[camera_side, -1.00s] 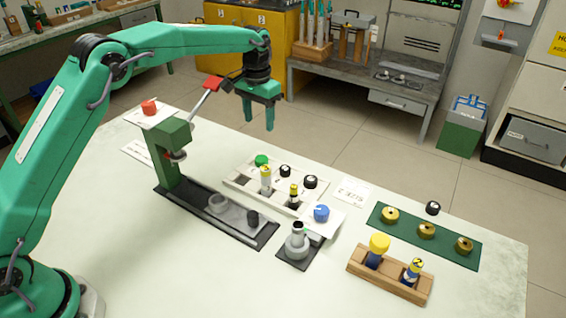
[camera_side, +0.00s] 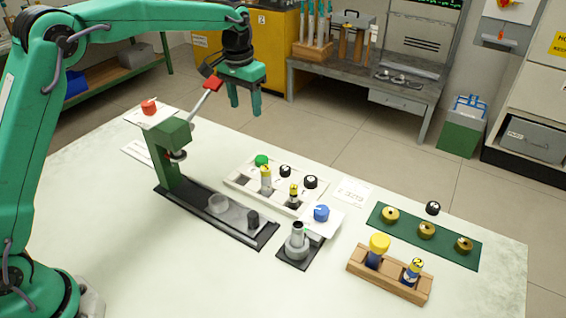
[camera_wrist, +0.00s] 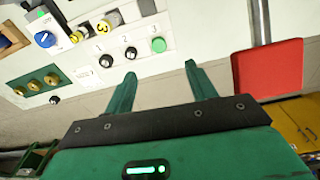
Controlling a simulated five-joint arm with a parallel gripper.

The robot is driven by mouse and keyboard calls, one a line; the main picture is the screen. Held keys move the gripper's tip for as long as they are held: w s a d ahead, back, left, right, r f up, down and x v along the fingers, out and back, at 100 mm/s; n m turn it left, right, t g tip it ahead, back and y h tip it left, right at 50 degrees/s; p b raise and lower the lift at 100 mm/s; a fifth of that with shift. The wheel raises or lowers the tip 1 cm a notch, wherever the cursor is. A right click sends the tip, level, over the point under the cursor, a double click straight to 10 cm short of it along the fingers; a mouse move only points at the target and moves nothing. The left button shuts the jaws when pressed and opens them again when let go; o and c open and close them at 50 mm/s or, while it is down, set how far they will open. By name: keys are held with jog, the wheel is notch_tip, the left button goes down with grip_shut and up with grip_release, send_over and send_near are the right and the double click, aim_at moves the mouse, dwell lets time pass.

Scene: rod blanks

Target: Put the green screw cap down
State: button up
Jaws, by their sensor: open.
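The green screw cap (camera_side: 261,160) sits at the far left end of a white tray (camera_side: 240,181) on the table. It also shows in the wrist view (camera_wrist: 158,45) as a green disc beside the numbered black caps. My gripper (camera_side: 245,112) is open and empty, raised high above the table's far side, well apart from the cap. In the wrist view the two fingers (camera_wrist: 160,80) stand spread with nothing between them.
A green press with a red-ended lever (camera_side: 212,84) stands left of the tray, close to my gripper. A blue knob (camera_side: 321,213), a wooden rack (camera_side: 390,284) and a green mat (camera_side: 405,244) with brass pieces lie to the right. The table's front left is clear.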

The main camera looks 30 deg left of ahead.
jog(key=s+a+r+t, duration=0.1)
jog(key=s+r, duration=0.4)
jog(key=s, duration=0.3)
jog(key=s+a+r+t, duration=0.1)
jog(key=s+a+r, duration=0.1)
jog(key=s+r, duration=0.5)
jog(key=s+f+t, duration=0.1)
jog(key=s+f, duration=0.2)
jog(key=s, duration=0.6)
jog(key=s+a+f+t, duration=0.1)
jog(key=s+f, duration=0.3)
jog(key=s, duration=0.5)
jog(key=shift+s+a+n+t, duration=0.2)
jog(key=shift+s+n+t, duration=0.2)
jog(key=shift+r, duration=0.1)
jog(key=shift+c, duration=0.4)
